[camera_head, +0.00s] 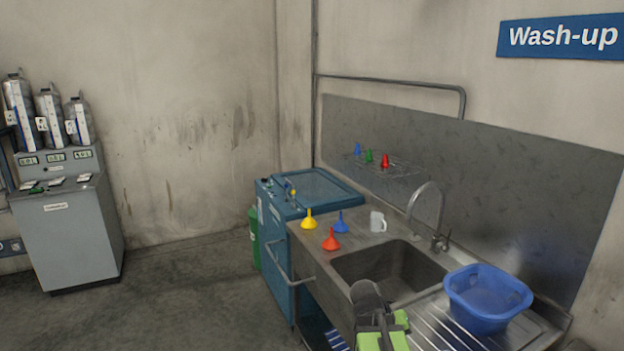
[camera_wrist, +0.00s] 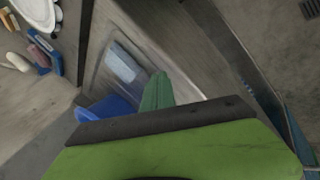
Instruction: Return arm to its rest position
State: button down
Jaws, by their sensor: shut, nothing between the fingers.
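My gripper (camera_wrist: 158,90) is shut and empty; in the wrist view it shows as a narrow dark-green tip beyond a black strip and a wide green body. In the head view, the green and dark end of my arm (camera_head: 383,334) shows at the bottom, in front of the sink (camera_head: 390,270). It appears over the front edge of the sink unit, left of the blue basin (camera_head: 487,299). I cannot tell its exact height. Part of the blue basin also shows beside the gripper in the wrist view (camera_wrist: 103,107).
A yellow funnel (camera_head: 309,220), a red funnel (camera_head: 331,240), a blue funnel (camera_head: 341,223) and a white mug (camera_head: 377,221) stand on the counter. The tap (camera_head: 430,205) rises behind the sink. A blue cabinet (camera_head: 285,240) adjoins the unit. Open floor (camera_head: 190,290) lies left.

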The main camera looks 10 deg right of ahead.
jog(key=w+a+f+n+t+y, duration=0.1)
jog(key=w+a+f+n+y, duration=0.15)
jog(key=a, duration=0.95)
jog(key=w+a+f+n+t+y, duration=0.15)
jog(key=a+y, duration=0.25)
jog(key=a, duration=0.8)
notch_tip(320, 180, down, 22)
jog(key=s+g+b, duration=0.2)
jog(key=s+b, duration=0.1)
jog(key=b, duration=2)
notch_tip(320, 180, up, 14)
jog(key=p, duration=1.5)
jog(key=shift+w+a+r+n, duration=0.15)
jog(key=shift+a+r+n, duration=0.05)
jog(key=shift+r+n, duration=0.1)
jog(key=shift+f, duration=0.1)
